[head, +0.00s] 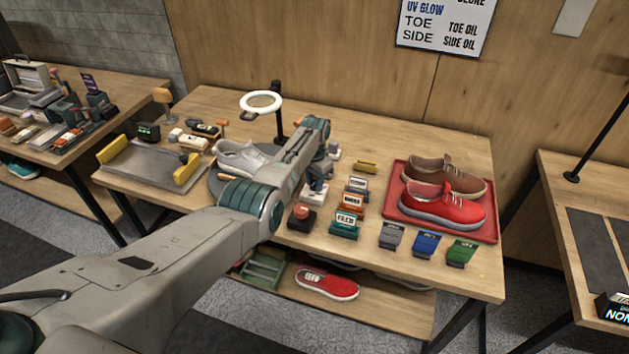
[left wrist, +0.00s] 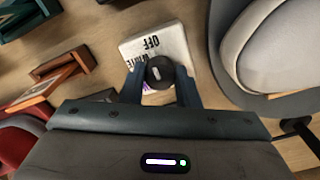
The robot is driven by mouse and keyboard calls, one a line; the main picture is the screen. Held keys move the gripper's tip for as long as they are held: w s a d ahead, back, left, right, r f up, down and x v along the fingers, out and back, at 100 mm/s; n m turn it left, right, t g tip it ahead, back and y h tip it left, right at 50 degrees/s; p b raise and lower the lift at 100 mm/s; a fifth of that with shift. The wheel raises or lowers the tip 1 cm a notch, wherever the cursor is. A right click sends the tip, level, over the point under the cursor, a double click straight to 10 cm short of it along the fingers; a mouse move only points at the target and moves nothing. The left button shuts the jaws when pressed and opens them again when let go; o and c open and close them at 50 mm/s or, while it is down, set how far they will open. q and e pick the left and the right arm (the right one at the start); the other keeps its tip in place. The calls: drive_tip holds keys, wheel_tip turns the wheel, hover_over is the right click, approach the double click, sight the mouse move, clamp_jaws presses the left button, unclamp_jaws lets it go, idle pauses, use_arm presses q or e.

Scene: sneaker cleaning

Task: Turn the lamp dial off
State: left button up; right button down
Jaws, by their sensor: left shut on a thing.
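The lamp dial is a black round knob (left wrist: 159,68) with a short pale mark, on a white box (left wrist: 146,43) lettered OFF, with another partly hidden word that looks like WHITE. My left gripper (left wrist: 160,84) is shut on the knob, one finger on each side, in the left wrist view. In the head view the white box (head: 314,196) stands below my left gripper (head: 318,179), which hides the knob. The pale mark points roughly toward the OFF end, but its exact setting is hard to tell. The white ring lamp (head: 261,103) stands behind. My right gripper is out of view.
A white sneaker (head: 238,157) lies left of my arm on a dark round stand. Small labelled blocks (head: 346,225) and a red button (head: 301,212) stand near the dial box. A red tray (head: 396,213) with brown and red sneakers is at the right.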

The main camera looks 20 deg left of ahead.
sight(314, 182)
use_arm(q)
drive_tip(key=shift+w+r+m, duration=0.15)
drive_tip(key=shift+r+m, duration=0.05)
drive_tip(key=shift+m, duration=0.1)
drive_tip(key=o, duration=1)
drive_tip(key=shift+f, duration=0.1)
drive_tip(key=shift+r, duration=0.3)
wheel_tip(314, 182, up, 10)
drive_tip(key=shift+r+b, duration=0.15)
drive_tip(key=shift+b, duration=0.5)
